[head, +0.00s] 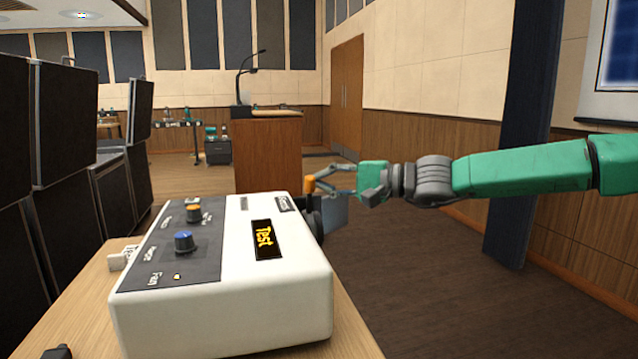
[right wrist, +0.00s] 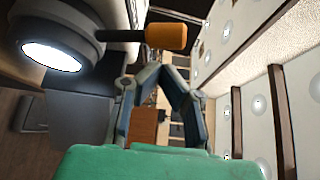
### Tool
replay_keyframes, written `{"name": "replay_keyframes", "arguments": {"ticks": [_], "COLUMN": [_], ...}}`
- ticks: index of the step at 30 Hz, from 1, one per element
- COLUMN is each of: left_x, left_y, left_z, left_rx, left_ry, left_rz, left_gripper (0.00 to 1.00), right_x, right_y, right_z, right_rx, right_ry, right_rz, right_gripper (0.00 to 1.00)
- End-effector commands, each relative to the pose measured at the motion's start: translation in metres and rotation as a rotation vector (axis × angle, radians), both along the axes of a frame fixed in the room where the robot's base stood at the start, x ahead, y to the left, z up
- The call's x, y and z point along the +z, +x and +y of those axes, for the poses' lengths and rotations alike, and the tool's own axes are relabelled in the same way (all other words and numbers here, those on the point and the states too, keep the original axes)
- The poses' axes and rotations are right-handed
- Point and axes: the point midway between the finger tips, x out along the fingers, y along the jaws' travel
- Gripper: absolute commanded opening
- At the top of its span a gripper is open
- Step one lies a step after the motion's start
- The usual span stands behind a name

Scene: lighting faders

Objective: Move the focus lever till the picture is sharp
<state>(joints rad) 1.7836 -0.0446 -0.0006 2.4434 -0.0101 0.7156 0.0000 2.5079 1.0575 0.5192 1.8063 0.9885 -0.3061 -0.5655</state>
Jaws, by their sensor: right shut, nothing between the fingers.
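The focus lever (head: 309,185) is a dark rod with an orange tip, standing out from the lens ring at the right end of the white projector (head: 230,310). In the right wrist view the lever (right wrist: 166,36) points right from the dark ring around the bright lens (right wrist: 50,56). My right gripper (head: 322,178) is shut and empty, its fingertips close beside the orange tip. In the right wrist view its fingertips (right wrist: 161,70) show just below the tip; I cannot tell whether they touch. The projected picture (head: 622,45) is a cut-off blue patch, its sharpness unclear. My left gripper is not in view.
A lectern (head: 268,150) stands behind. Open floor lies to the right.

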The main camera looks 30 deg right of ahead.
Motion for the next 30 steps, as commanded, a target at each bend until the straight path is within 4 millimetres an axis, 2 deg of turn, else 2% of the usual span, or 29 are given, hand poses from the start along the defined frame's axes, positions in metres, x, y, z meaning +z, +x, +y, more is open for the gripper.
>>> {"name": "replay_keyframes", "arguments": {"ticks": [9,16,19,23,24,27,30], "left_x": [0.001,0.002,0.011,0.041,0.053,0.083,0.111], "left_y": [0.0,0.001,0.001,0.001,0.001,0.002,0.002], "left_z": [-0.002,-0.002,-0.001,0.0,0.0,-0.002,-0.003], "left_rx": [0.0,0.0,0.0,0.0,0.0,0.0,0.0], "left_ry": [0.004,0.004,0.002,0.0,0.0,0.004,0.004], "left_rz": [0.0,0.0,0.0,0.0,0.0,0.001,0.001], "left_gripper": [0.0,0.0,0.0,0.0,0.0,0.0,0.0], "right_x": [0.001,-0.002,-0.018,-0.074,-0.093,-0.133,-0.15], "right_y": [-0.033,-0.043,-0.039,-0.033,-0.033,-0.038,-0.047], "right_z": [-0.038,-0.048,-0.047,-0.055,-0.061,-0.084,-0.103], "right_rx": [-0.001,-0.003,-0.023,-0.069,-0.07,-0.036,0.044], "right_ry": [0.011,0.001,-0.11,-0.512,-0.686,-1.151,-1.59], "right_rz": [-0.002,0.003,0.015,0.025,0.016,-0.044,-0.164], "right_gripper": [0.0,0.0,0.0,0.0,0.0,0.0,0.0]}}
